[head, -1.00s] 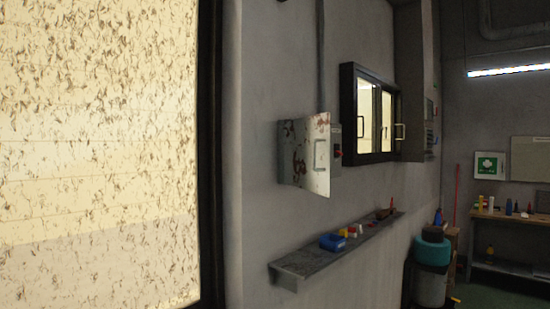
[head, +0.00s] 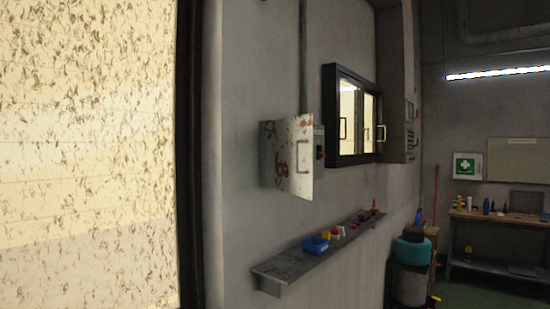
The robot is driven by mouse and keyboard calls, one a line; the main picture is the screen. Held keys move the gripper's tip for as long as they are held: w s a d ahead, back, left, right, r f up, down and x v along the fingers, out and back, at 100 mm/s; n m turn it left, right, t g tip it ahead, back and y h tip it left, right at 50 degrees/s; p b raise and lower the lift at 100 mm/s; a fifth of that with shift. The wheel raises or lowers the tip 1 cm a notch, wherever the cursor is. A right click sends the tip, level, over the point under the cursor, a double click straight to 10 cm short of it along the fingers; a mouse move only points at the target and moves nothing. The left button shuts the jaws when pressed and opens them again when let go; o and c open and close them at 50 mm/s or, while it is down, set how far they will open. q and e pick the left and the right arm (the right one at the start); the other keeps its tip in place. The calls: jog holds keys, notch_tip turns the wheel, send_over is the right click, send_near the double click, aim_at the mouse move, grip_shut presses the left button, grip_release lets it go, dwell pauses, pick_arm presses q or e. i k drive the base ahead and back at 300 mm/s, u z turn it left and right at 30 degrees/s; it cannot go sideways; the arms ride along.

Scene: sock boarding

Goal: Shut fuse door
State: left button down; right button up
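The fuse box (head: 273,150) is a grey metal cabinet on the wall, left of the window. Its door (head: 301,160) is pale, with rust-brown patches and a bar handle, and it stands open, swung out from the wall. The inside of the box is mostly hidden from this angle. A small dark switch box with a red part (head: 320,150) sits just right of the door. Neither of my grippers shows in the head view.
A narrow wall shelf (head: 290,266) below the box holds a blue bin (head: 315,244) and small items. A dark-framed window (head: 350,115) is to the right. A drum with a teal top (head: 412,250) and a workbench (head: 500,216) stand farther right. A large speckled pane (head: 90,150) fills the left.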

aim_at(294, 136)
jog(key=i, duration=0.9)
jog(key=z, duration=0.05)
